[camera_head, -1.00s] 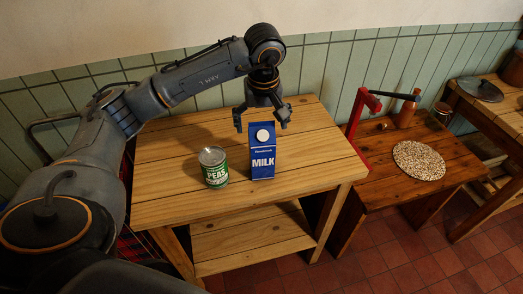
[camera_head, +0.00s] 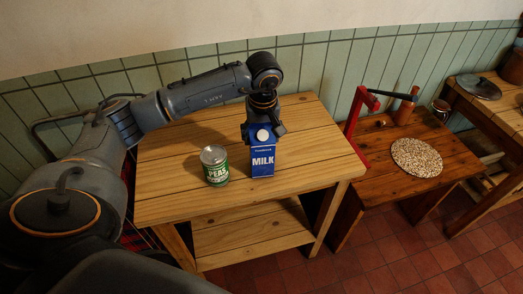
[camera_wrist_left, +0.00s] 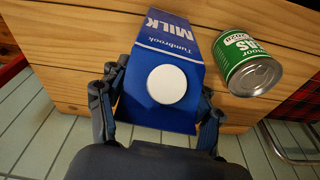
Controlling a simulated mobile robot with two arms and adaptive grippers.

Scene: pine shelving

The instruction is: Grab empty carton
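A blue milk carton (camera_head: 263,161) with a white cap stands upright on the pine table. My left gripper (camera_head: 263,133) is over its top from above, with a finger on each side. In the left wrist view the carton (camera_wrist_left: 165,62) lies between the two fingers (camera_wrist_left: 160,85), which appear to touch its sides, so the gripper looks shut on it. The fingertips are partly hidden in the head view. My right gripper is not in view.
A green peas can (camera_head: 214,167) stands just left of the carton, close to the gripper. The pine table (camera_head: 170,200) is otherwise clear. A lower bench (camera_head: 385,180) to the right holds a red metal frame (camera_head: 358,125) and a round speckled mat (camera_head: 417,158).

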